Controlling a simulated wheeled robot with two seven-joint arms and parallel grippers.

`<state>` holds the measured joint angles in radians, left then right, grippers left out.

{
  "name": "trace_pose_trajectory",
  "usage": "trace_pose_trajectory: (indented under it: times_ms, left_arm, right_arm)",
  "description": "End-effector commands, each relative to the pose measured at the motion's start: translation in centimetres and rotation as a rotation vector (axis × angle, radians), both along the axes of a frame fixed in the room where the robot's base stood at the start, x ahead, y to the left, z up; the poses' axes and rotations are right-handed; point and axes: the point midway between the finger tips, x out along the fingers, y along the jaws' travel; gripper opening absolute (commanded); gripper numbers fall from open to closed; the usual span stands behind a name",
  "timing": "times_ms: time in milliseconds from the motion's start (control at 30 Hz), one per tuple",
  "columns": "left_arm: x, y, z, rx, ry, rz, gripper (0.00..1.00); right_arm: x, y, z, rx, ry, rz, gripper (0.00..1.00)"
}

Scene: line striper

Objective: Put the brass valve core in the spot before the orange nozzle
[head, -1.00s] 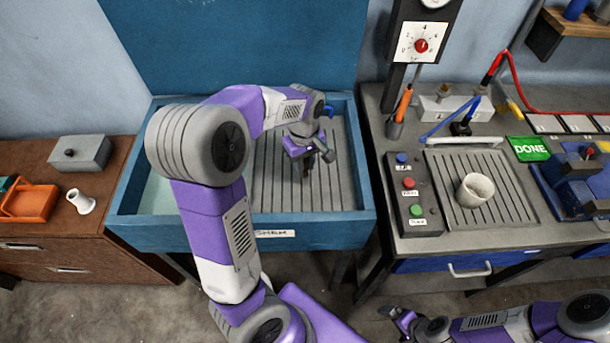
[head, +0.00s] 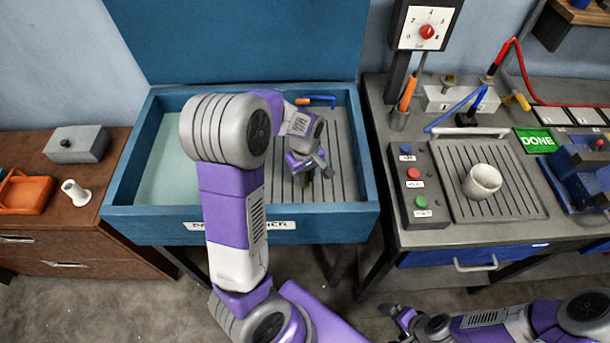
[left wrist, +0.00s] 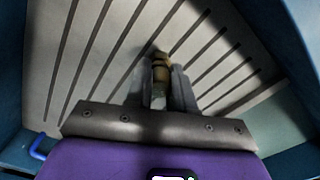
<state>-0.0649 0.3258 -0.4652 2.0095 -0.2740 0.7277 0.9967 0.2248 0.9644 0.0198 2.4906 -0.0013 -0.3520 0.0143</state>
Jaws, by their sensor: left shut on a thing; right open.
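My left gripper (head: 312,162) is over the slatted grey floor of the open blue washer basin (head: 118,190). In the left wrist view its jaws (left wrist: 160,90) are shut on a small brass piece, which looks like the brass valve core (left wrist: 161,70); the fingers hide part of it. My right gripper (head: 402,318) is open and empty, low at the bottom of the head view. A small orange-yellow tip (head: 522,101) shows by the hoses on the right bench; I cannot tell if it is the orange nozzle. The spot before it is not clear to see.
The right bench holds a button box (head: 420,200), a slatted plate (head: 515,200) with a white cup (head: 482,182), and a grey block (head: 452,98). An orange tray (head: 25,193) is on the left cabinet.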

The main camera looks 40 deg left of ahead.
Motion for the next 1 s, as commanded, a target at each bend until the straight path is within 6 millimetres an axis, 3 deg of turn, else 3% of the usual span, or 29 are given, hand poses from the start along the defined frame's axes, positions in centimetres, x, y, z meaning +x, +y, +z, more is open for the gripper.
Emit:
trace_pose_trajectory:
  times_ms: [167,200,367,733,1000]
  left_arm:
    - [0.0,0.0,-0.3,0.0,0.0,0.0,0.0]
    - [0.0,0.0,-0.4,0.0,0.0,0.0,0.24]
    - [0.0,0.0,-0.3,0.0,0.0,0.0,0.48]
    - [0.0,0.0,0.4,0.0,-0.001,0.0,0.48]
    - [0.1,0.0,5.7,0.0,-0.005,0.0,0.48]
  right_arm:
    - [0.0,0.0,-0.2,0.0,0.0,0.0,1.0]
    - [0.0,0.0,-0.2,0.0,0.0,0.0,1.0]
    - [0.0,0.0,-0.2,0.0,0.0,0.0,1.0]
    - [0.0,0.0,0.2,0.0,0.0,0.0,1.0]
    - [0.0,0.0,1.9,0.0,0.0,0.0,1.0]
